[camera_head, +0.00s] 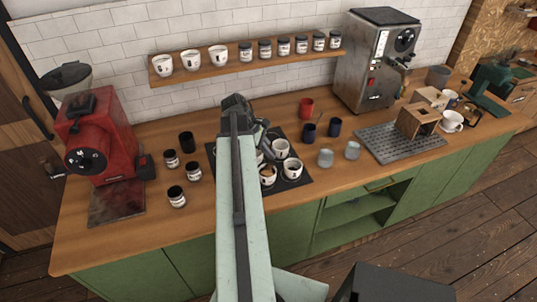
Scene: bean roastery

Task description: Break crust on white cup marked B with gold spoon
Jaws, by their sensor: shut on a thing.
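Several white cups stand on a black mat (304,181) in the middle of the counter. One white cup (280,148) is at the back, one (292,169) at the right and one (267,177) at the front; another is partly hidden by my arm. Their letters are too small to read, so I cannot tell which is B. My gripper (264,140) is just above the back-left cups, partly hidden behind my arm. It is shut on a thin thing, which fits the gold spoon but is too small and covered to make out clearly.
A red grinder (92,137) stands at left with several dark jars near it. A steel coffee machine (372,60), a metal drip tray (425,142) and a wooden stand (416,122) are at right. Two glasses (326,158) stand right of the mat. A shelf (178,77) runs behind.

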